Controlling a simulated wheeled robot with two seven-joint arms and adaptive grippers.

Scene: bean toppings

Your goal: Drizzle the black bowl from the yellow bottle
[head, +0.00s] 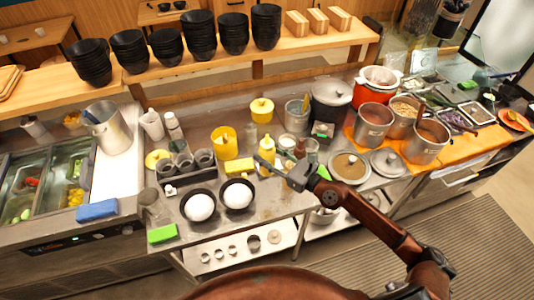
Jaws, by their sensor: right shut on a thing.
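Two black bowls, a left one (184,210) and a right one (251,205), stand side by side on the steel counter. Each holds a round white mound. The yellow bottle (267,149) is upright just behind and right of the right bowl, with its tip up. My right gripper (266,162) reaches in from the right and is shut on the yellow bottle around its body. The fingers hide part of the bottle, and I cannot tell whether its base touches the counter. My left gripper is not in view.
A yellow container (224,142) and grey cups stand behind the bowls. A green sponge (162,234) lies at the front left edge. Steel pots (373,125) and a lid (387,162) crowd the right. Stacked black bowls (198,35) line the back shelf.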

